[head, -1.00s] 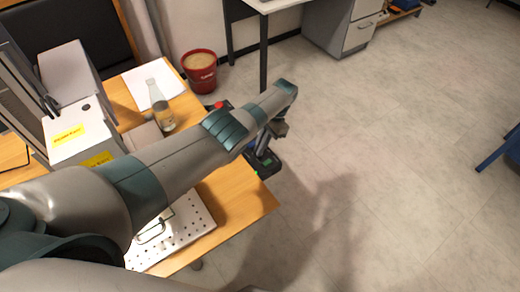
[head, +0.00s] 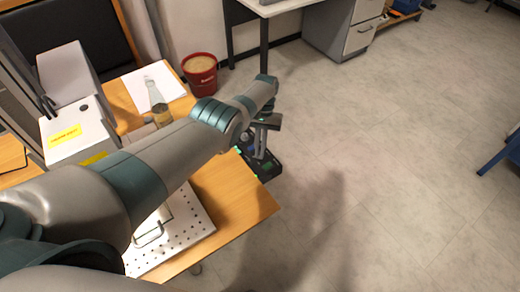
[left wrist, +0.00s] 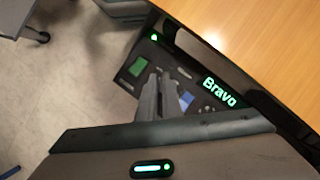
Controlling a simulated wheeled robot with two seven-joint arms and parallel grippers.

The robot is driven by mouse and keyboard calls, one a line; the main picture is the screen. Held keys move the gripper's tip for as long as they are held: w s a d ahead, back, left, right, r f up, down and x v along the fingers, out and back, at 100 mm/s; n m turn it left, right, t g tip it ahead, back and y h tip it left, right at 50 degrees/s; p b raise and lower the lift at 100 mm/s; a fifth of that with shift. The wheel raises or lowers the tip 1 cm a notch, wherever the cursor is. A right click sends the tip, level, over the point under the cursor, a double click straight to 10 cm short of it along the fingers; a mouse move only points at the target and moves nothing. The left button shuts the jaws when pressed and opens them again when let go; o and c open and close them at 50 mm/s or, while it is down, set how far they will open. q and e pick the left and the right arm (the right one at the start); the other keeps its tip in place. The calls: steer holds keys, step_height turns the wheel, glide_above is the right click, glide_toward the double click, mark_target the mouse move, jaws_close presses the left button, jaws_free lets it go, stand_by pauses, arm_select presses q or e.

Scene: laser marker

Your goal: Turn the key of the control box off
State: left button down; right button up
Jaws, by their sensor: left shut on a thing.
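The control box (head: 270,170) is a dark unit at the right edge of the wooden table. In the left wrist view its dark panel (left wrist: 133,70) shows a green square, small controls, green lights and the lit word "Bravo". My left gripper (head: 259,153) is over the control box in the head view. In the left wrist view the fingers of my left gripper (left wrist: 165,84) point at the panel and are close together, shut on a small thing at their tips. The key is hidden by the fingers, so its angle cannot be told. My right gripper is not in view.
The wooden table (head: 235,200) carries a white perforated plate (head: 190,235), a bottle (head: 158,105), white paper (head: 172,82) and a pale machine with yellow labels (head: 75,130). A red bucket (head: 201,76) stands behind.

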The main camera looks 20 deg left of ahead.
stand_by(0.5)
arm_select(q)
steer(key=c, duration=1.9)
jaws_free()
steer(key=shift+c, duration=0.2)
steer(key=shift+r, duration=0.15)
